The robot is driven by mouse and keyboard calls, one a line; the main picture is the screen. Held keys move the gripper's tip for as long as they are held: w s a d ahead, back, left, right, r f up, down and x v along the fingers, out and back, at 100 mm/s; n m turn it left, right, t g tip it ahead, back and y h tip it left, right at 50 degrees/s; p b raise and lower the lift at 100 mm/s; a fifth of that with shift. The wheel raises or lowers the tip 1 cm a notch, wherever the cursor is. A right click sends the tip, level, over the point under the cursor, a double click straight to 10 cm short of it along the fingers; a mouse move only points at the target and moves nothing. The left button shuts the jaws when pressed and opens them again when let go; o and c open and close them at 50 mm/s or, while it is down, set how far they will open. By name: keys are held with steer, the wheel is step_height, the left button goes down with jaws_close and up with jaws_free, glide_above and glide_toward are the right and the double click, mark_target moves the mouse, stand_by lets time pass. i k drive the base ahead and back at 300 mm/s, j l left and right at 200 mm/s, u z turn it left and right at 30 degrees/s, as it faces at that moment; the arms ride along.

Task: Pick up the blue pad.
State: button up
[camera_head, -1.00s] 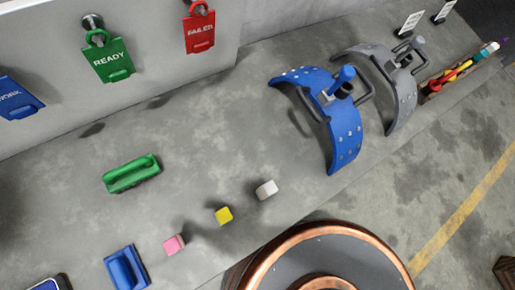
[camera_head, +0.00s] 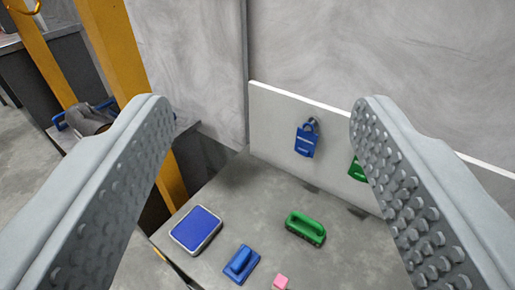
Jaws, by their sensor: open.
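A flat rectangular blue pad (camera_head: 196,229) with a pale grey rim lies on the grey tabletop at the lower middle left. Beside it, to the right, lies a smaller blue block with a raised handle (camera_head: 241,264). My gripper (camera_head: 255,110) is open and empty. Its two grey studded fingers stand wide apart at the left and right of the view. The blue pad shows between them, lower down and farther off, touched by neither.
A green handled block (camera_head: 306,228) and a pink cube (camera_head: 281,282) lie right of the blue things. A white board (camera_head: 275,125) with a blue tag (camera_head: 306,140) stands behind. Yellow posts (camera_head: 112,45) rise at the left, past the table edge.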

mark_target(239, 266)
steer(key=k+j, duration=0.25)
steer(key=k, duration=0.2)
steer(key=k+j+z, duration=0.15)
steer(key=k, duration=0.3)
